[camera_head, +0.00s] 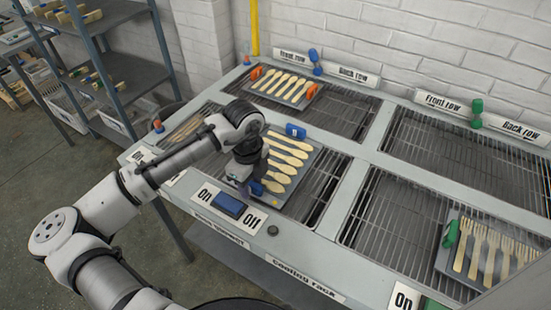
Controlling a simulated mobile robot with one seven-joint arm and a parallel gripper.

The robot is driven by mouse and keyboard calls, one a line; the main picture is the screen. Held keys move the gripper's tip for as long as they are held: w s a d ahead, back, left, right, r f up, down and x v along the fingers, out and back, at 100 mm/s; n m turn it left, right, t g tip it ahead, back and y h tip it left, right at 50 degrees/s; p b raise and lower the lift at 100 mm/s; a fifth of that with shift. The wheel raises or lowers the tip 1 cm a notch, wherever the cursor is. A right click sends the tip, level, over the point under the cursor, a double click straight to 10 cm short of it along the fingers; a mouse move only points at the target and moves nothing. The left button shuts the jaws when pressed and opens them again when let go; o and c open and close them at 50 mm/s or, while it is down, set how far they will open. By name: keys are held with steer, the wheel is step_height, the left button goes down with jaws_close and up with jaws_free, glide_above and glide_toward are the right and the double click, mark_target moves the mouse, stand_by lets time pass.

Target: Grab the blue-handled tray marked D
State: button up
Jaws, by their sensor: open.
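A grey tray (307,167) with blue handles lies on the left-hand rack and carries several wooden spoons. Its far blue handle (296,130) bears a small pale mark that I cannot read, so I cannot confirm the letter D. Its near blue handle (273,186) is partly hidden by my gripper. My gripper (246,184) points down at the tray's near left end, close to that handle. The fingers are open, but dark and small in view. I cannot tell whether they touch or straddle the handle.
An orange-handled tray (283,88) of wooden pieces lies behind. A green-handled tray (487,249) of forks lies at the right. A blue On/Off switch (229,205) sits on the front edge near my gripper.

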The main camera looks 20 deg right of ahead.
jaws_close()
steer(key=shift+r, duration=0.15)
stand_by(0.4)
